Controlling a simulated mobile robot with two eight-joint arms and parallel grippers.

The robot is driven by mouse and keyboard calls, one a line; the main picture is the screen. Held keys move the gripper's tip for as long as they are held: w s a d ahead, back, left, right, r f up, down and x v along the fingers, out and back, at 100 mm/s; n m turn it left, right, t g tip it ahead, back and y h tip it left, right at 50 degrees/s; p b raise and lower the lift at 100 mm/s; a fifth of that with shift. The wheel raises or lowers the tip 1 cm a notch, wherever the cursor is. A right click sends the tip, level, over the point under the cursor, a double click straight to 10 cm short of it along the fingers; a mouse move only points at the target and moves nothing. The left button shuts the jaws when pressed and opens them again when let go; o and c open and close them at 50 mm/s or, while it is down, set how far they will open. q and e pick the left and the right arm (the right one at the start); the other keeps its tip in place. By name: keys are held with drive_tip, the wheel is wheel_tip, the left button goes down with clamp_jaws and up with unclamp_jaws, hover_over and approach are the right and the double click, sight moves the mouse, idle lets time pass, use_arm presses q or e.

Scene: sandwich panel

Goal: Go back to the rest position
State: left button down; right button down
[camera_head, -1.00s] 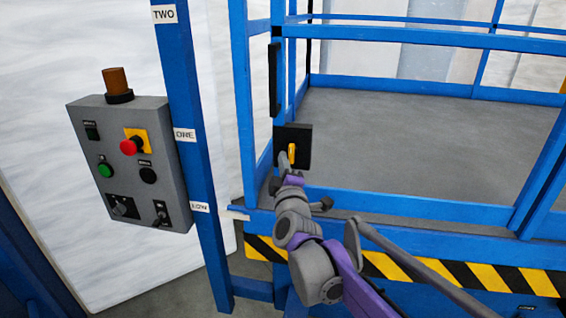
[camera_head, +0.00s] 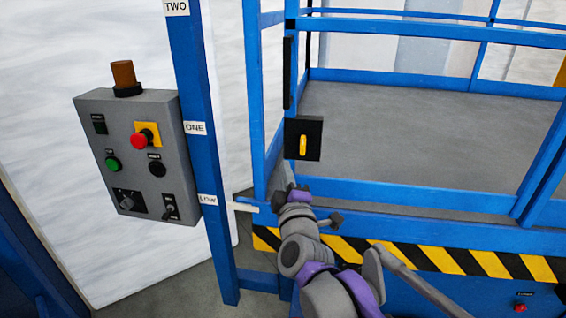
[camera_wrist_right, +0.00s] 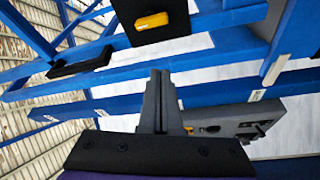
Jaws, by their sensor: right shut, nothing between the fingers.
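My right gripper (camera_head: 289,190) is in front of the lower blue rail of the platform, below the black latch plate (camera_head: 311,146) with its yellow handle (camera_head: 303,146). It is apart from the handle. In the right wrist view my gripper (camera_wrist_right: 158,76) has its fingers together with nothing between them. The yellow handle (camera_wrist_right: 151,21) and black plate (camera_wrist_right: 119,39) show beyond the fingertips there. My left gripper is not in either view.
A grey control box (camera_head: 140,155) with a red stop button (camera_head: 139,140) hangs left of a blue post (camera_head: 196,90) with level labels. A blue-railed platform with a grey floor (camera_head: 420,130) stands behind my right arm. A black-and-yellow striped edge (camera_head: 440,260) runs below it.

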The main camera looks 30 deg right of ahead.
drive_tip(key=shift+s, duration=0.4)
drive_tip(key=shift+a, duration=0.1)
drive_tip(key=s+a+f+m+g+y+p, duration=0.1)
drive_tip(key=s+a+f+g+y, duration=0.25)
drive_tip(key=a+f, duration=0.3)
drive_tip(key=s+a+f+m+g+y+p, duration=0.25)
drive_tip(key=a+f+y, duration=0.2)
drive_tip(key=f, duration=0.35)
drive_tip(key=s+a+f+m+g+p, duration=0.1)
drive_tip(key=s+f+m+g, duration=0.5)
drive_tip(key=s+f, duration=0.5)
drive_tip(key=s, duration=0.4)
drive_tip(key=shift+f+g+h, duration=0.3)
drive_tip(key=shift+h, duration=0.1)
drive_tip(key=shift+s, duration=0.1)
